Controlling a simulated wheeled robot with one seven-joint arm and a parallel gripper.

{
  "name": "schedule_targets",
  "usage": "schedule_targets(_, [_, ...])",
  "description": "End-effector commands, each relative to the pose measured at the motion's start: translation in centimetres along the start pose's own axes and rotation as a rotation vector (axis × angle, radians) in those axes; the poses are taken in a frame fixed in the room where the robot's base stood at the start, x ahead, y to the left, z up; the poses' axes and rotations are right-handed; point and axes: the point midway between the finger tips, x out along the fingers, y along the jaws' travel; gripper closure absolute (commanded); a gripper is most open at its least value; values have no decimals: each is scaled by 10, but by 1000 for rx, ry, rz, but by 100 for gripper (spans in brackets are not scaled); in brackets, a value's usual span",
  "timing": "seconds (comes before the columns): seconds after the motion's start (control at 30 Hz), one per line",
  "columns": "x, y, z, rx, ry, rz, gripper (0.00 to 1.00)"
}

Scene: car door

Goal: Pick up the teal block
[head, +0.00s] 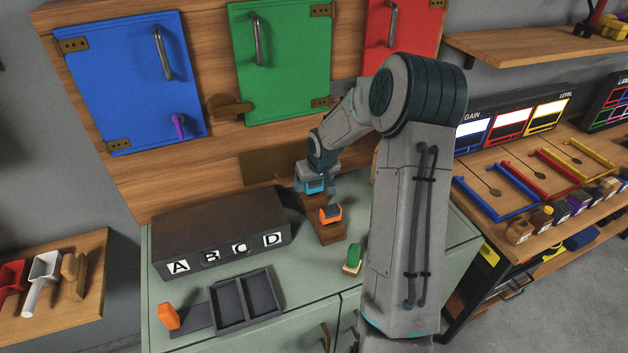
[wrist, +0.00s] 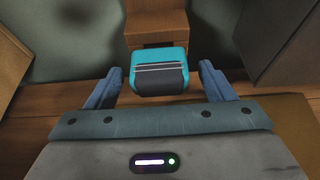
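The teal block (wrist: 159,60) has a dark grey ribbed band on the side facing the wrist camera. It appears to rest on a wooden stepped stand (wrist: 157,22). In the head view the teal block (head: 316,188) shows partly under my gripper, at the top of the stand (head: 312,203). My gripper (wrist: 158,84) is open, with blue-grey fingers to the left and right of the block.
An orange block (head: 330,214) sits lower on the stand. A green block (head: 351,259) stands nearby on the green cabinet top (head: 300,262). A dark box marked A to D (head: 220,235) is at left, a divided tray (head: 244,301) and another orange block (head: 168,316) in front.

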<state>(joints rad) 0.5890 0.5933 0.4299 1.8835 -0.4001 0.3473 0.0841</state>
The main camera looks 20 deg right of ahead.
Motion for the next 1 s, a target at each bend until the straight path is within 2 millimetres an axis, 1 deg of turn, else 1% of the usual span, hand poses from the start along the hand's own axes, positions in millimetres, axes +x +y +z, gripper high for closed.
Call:
schedule_targets(0.03, [0, 0, 0, 0, 0, 0, 35])
schedule_targets(0.07, [0, 0, 0, 0, 0, 0, 43])
schedule_targets(0.1, [0, 0, 0, 0, 0, 0, 54])
schedule_targets(0.17, [0, 0, 0, 0, 0, 0, 71])
schedule_targets(0.2, [0, 0, 0, 0, 0, 0, 73])
schedule_targets(0.47, [-5, 0, -2, 1, 0, 0, 73])
schedule_targets(1.0, [-32, 0, -15, 0, 8, 1, 72])
